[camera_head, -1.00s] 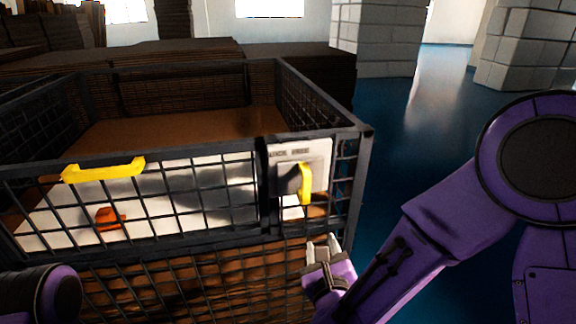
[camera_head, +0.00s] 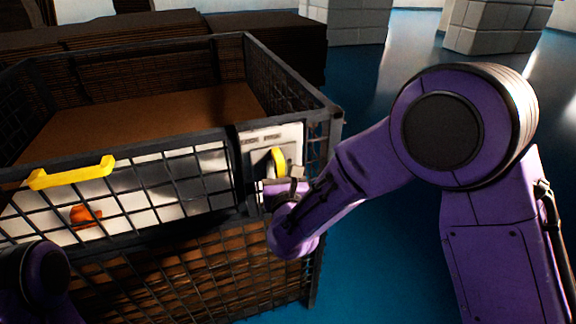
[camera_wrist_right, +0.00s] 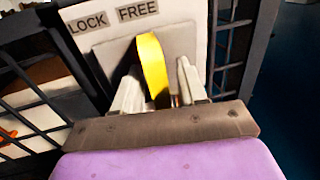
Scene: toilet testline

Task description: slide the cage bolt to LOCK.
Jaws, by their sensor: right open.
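The bolt's curved yellow handle (camera_head: 277,158) stands out from a pale plate (camera_head: 292,137) at the right end of the cage front. In the right wrist view the handle (camera_wrist_right: 152,68) is below the FREE label (camera_wrist_right: 138,10), with the LOCK label (camera_wrist_right: 87,22) to its left. My right gripper (camera_head: 283,180) is at the handle, partly hidden by its own wrist. In the wrist view its open fingers (camera_wrist_right: 158,82) stand either side of the handle, with a visible gap on the right. Only a purple link of my left arm shows at lower left.
The dark mesh cage (camera_head: 200,217) fills the left and middle. A yellow handle (camera_head: 72,173) is on its front's top rail, and an orange object (camera_head: 86,215) shows behind the mesh. Blue floor (camera_head: 365,265) is open to the right, with block pillars (camera_head: 495,27) farther back.

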